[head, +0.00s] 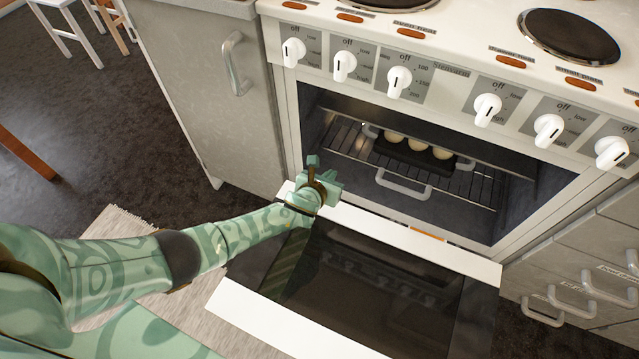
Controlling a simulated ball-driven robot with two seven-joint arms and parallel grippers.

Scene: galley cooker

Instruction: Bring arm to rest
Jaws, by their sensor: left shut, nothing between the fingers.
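My left arm comes in from the left, and my left gripper (313,164) is shut and empty. It is in front of the left side of the oven opening, above the inner edge of the lowered oven door (375,290). I cannot tell whether it touches the door. The oven door hangs open, with its dark glass facing up. Inside the oven, a dark tray (413,155) with several pale round items sits on the wire rack (470,183). My right gripper does not show.
The cooker (450,50) has a row of white knobs (399,81) and dark hotplates on top. A grey cabinet (200,100) with a handle stands left of it, and drawers (570,270) stand to the right. A rug (120,240) and white stool (72,30) are on the left floor.

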